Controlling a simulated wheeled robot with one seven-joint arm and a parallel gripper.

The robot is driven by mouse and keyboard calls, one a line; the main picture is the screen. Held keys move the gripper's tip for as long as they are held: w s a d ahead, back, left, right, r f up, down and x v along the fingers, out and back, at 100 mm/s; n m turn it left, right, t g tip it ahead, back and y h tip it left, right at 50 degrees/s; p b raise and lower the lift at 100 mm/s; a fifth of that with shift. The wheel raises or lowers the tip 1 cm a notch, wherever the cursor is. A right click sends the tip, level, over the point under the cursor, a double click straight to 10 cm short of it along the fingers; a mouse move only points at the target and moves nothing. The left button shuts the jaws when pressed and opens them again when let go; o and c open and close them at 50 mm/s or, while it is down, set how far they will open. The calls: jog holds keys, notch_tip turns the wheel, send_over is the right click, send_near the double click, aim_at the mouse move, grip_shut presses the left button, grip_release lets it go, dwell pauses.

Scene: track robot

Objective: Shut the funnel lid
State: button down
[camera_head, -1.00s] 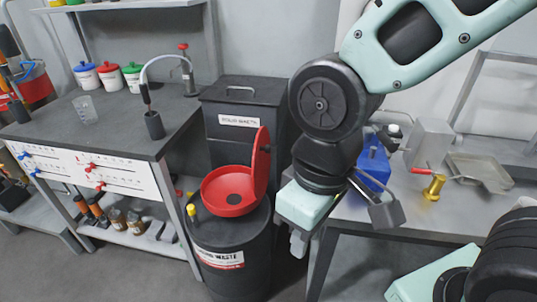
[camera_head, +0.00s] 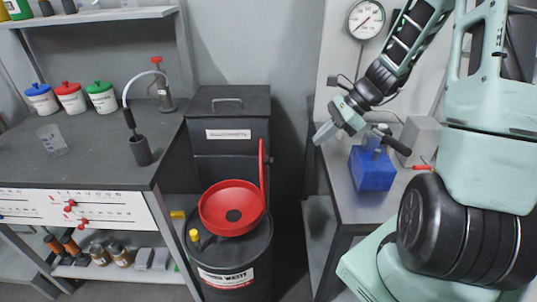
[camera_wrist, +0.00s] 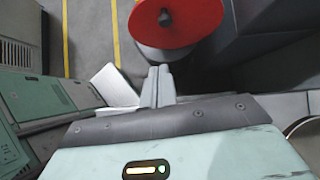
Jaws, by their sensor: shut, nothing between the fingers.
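The red funnel (camera_head: 218,222) sits on top of a dark waste drum (camera_head: 232,262). Its red lid (camera_head: 263,172) stands upright, nearly edge-on, at the funnel's right side, so the funnel is open. My gripper (camera_head: 325,132) is up and to the right of the lid, beside the right bench, apart from both lid and funnel. In the wrist view my gripper (camera_wrist: 159,73) shows its fingers together and empty. A red round part of the funnel or its lid (camera_wrist: 185,24) lies beyond the fingertips at the top; I cannot tell which.
A dark lidded bin (camera_head: 228,134) stands behind the drum. On the right bench (camera_head: 345,205) stands a blue box (camera_head: 372,168). A gauge (camera_head: 366,19) hangs on the wall. Space above the funnel is clear.

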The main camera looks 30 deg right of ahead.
jog(key=w+a+f+m, duration=0.1)
jog(key=w+a+f, duration=0.5)
jog(key=a+f, duration=0.1)
jog(key=shift+a+f, duration=0.2)
jog(key=shift+f, duration=0.35)
jog(key=shift+w+r+p, duration=0.1)
jog(key=shift+p, duration=0.2)
